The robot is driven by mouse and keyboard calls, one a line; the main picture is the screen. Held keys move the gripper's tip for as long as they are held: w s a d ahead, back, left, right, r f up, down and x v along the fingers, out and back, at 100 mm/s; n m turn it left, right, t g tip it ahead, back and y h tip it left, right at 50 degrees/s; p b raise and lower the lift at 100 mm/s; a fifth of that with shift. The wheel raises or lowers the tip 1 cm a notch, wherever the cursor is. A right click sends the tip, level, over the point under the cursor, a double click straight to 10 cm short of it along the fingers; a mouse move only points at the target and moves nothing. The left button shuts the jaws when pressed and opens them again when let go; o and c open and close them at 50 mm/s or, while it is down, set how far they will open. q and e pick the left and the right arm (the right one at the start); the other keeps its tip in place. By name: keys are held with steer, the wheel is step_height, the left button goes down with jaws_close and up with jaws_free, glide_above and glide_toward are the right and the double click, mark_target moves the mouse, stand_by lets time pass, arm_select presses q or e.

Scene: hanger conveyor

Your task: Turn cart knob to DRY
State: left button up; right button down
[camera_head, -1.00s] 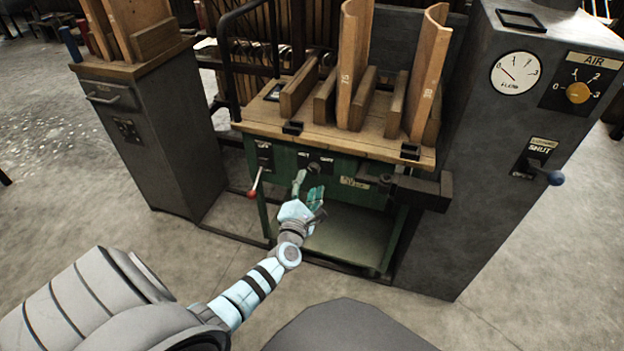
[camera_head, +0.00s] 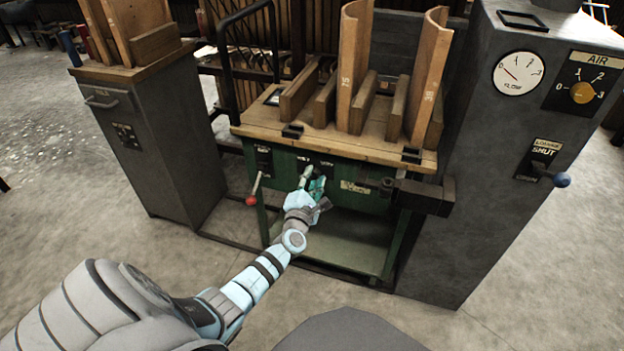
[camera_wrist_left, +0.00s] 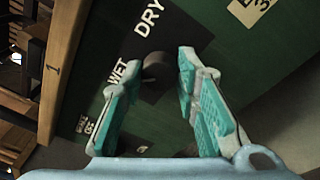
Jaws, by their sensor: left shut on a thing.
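The cart (camera_head: 285,165) is a green bench with a wooden top. Its dark round knob (camera_wrist_left: 157,68) shows in the left wrist view, on a black label plate printed WET and DRY. DRY is on the upper right side of the plate and WET on the lower left. My left gripper (camera_head: 313,182) is at the cart's front panel, its teal-padded fingers shut on the knob; it also shows in the left wrist view (camera_wrist_left: 160,75). In the head view the fingers mostly hide the knob. Its pointer direction cannot be made out. My right gripper is not in view.
A red-knobbed lever (camera_head: 252,200) sticks out left of my gripper. A dark block (camera_head: 425,195) juts from the cart's right front. A grey cabinet (camera_head: 150,150) stands left, and a tall grey machine (camera_head: 480,160) with gauge and dial stands right. Open floor lies in front.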

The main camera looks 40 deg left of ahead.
arm_select(q)
steer(key=shift+m, duration=0.3)
steer(key=m, duration=0.4)
steer(key=shift+f, duration=0.15)
steer(key=m+t, duration=0.1)
steer(key=m, duration=0.4)
steer(key=shift+f, duration=0.1)
steer(key=m, duration=0.5)
steer(key=shift+h+p, duration=0.35)
steer(key=shift+h, duration=0.05)
steer(key=shift+s+f+m, duration=0.1)
steer(key=shift+m, duration=0.8)
steer(key=shift+a+m, duration=0.1)
steer(key=shift+m, duration=0.8)
steer(key=shift+m+t+h, duration=0.3)
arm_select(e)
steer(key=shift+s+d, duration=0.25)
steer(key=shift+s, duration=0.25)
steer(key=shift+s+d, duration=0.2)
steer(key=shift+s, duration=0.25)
arm_select(q)
steer(key=shift+f, duration=0.1)
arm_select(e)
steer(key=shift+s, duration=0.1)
